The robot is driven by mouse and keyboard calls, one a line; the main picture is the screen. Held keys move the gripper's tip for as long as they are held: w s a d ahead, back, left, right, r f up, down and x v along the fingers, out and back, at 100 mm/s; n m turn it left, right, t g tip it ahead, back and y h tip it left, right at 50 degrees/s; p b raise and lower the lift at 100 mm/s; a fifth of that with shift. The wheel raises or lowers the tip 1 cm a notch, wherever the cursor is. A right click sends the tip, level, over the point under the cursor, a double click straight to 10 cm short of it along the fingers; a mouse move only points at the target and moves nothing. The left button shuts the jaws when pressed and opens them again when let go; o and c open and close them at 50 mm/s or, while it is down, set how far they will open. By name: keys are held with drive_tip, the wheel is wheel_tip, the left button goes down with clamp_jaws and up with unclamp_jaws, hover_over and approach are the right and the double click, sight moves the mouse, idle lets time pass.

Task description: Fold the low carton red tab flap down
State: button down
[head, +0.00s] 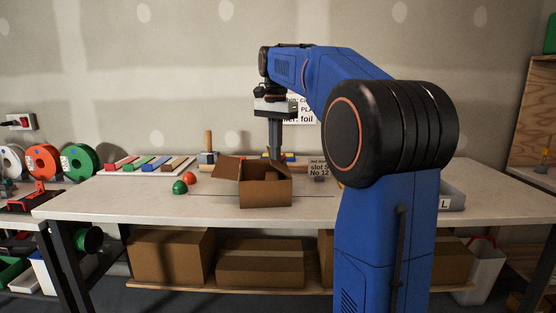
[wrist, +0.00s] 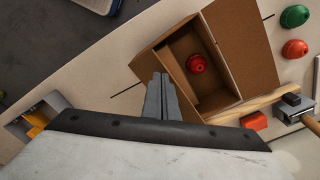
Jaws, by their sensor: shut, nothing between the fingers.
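The low brown carton (head: 265,192) stands open on the workbench. In the wrist view the carton (wrist: 217,104) has a red round object (wrist: 196,63) on its floor. A wide flap (head: 228,167) stands out to the left in the head view; the same flap (wrist: 243,45) spreads to the right in the wrist view. No red tab can be made out on a flap. My gripper (head: 275,157) points down, shut and empty, over the carton's far side. In the wrist view its fingertips (wrist: 160,78) appear beside the carton's left edge; contact cannot be told.
The bench front is clear.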

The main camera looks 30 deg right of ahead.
sight(276, 163)
drive_tip(key=shift+f, duration=2.2)
idle(1.5)
drive_tip(key=shift+r, duration=2.5)
drive_tip(key=s+a+f+n+t, duration=0.1)
drive_tip(key=s+a+f+n, duration=0.4)
drive_tip(key=s, duration=0.3)
drive_tip(key=s+a+f+n+t, duration=0.2)
drive_tip(key=s+a+f+n, duration=0.1)
drive_tip(key=s+a+f, duration=0.4)
drive_tip(key=s+a+f+n+t, duration=0.1)
drive_tip(key=s+a+f+n, duration=0.1)
drive_tip(key=s+f, duration=0.5)
drive_tip(key=s+a+f+n, duration=0.1)
drive_tip(key=s+f+n, duration=0.3)
drive_tip(key=s+f, duration=0.4)
drive_tip(key=shift+s+a+t, duration=0.15)
drive_tip(key=shift+a+t, duration=0.25)
